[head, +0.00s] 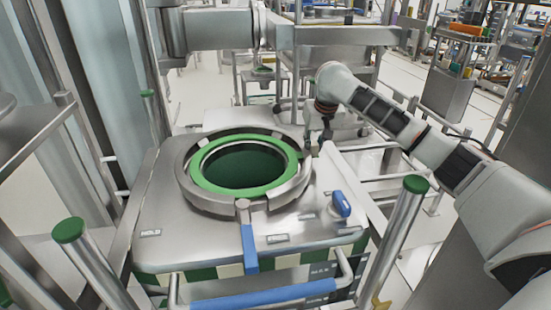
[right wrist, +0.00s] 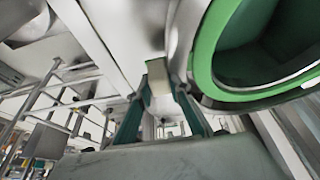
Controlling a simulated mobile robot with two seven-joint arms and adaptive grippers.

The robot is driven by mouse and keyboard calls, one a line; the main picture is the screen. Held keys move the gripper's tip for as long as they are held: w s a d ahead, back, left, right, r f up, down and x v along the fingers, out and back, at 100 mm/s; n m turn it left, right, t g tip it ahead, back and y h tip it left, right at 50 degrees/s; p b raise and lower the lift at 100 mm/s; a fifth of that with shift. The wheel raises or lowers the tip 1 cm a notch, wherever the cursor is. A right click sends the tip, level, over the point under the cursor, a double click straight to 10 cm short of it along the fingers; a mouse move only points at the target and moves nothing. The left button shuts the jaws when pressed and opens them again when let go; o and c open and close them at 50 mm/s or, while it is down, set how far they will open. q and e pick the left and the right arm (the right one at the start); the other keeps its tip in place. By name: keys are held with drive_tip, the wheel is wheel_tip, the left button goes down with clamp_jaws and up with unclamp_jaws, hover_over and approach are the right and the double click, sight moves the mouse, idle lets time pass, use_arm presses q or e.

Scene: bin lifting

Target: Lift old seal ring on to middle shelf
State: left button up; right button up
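A green seal ring (head: 203,180) lies flat around the dark round opening of a steel machine top, inside a steel collar (head: 190,193). In the right wrist view the green ring (right wrist: 205,62) fills the upper right. My right gripper (head: 325,138) points down just beyond the collar's right edge. In the right wrist view its two fingers (right wrist: 162,88) stand apart, with a pale block (right wrist: 157,76) near and between their tips. Whether they touch the block is unclear. My left gripper is not in view. I cannot identify the middle shelf for certain.
A blue-handled lever (head: 249,246) and a blue knob (head: 341,204) stand on the machine top. A blue front bar (head: 262,298) and green-capped posts (head: 415,185) border it. A steel frame with a shelf (head: 335,35) stands behind. Clear floor shows at the back left.

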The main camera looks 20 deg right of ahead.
clamp_jaws()
drive_tip(key=shift+r, duration=0.15)
drive_tip(key=shift+r, duration=0.6)
wheel_tip(320, 180, up, 19)
drive_tip(key=shift+f, duration=0.2)
drive_tip(key=shift+r, duration=1.95)
drive_tip(key=shift+f, duration=0.1)
